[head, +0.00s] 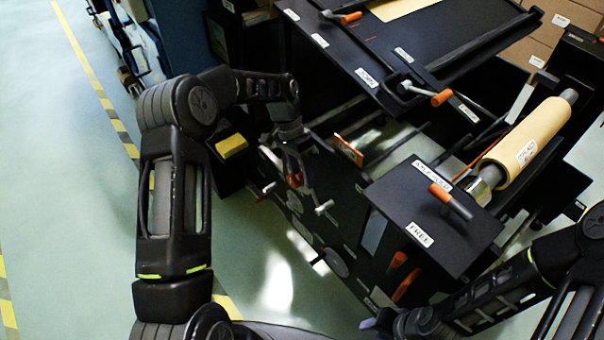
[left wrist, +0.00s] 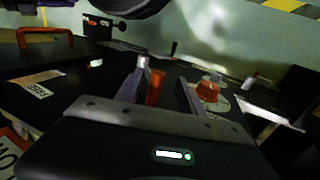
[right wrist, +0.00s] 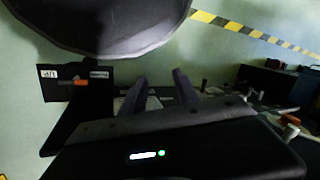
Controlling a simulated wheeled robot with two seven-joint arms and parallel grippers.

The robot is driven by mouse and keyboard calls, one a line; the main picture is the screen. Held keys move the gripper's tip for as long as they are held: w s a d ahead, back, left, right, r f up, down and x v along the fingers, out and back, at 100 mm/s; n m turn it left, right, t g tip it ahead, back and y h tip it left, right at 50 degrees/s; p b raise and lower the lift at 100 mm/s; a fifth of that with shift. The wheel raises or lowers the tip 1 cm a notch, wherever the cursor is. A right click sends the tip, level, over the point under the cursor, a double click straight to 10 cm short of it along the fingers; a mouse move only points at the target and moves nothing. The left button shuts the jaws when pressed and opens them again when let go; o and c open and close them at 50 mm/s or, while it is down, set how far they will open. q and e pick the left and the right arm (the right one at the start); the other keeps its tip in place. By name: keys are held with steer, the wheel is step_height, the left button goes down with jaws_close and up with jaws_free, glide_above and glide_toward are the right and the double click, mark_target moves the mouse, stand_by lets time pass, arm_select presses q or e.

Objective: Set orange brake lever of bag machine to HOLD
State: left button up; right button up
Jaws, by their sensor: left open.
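The brake lever (head: 450,201) has an orange grip and a metal rod. It lies on a black plate (head: 400,205) beside the kraft roll (head: 525,145). One plate label reads HOLD (head: 433,178), another FREE (head: 419,235). The grip is nearer the HOLD label; I cannot tell if it is fully set. My left gripper (head: 303,180) is open and empty, left of the plate and apart from the lever. Its fingers show apart in the left wrist view (left wrist: 165,85). My right gripper (right wrist: 160,88) is open and empty. In the head view its arm is low right, below the plate.
Other orange handles stand on the machine: a top lever (head: 441,97), a rear lever (head: 350,18), and a loop handle (head: 348,150). A yellow block (head: 231,146) is left of my left gripper. Green floor lies open at left.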

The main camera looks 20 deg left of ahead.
arm_select(q)
steer(key=v, duration=0.7)
steer(key=shift+r, duration=0.2)
steer(key=shift+a, duration=0.15)
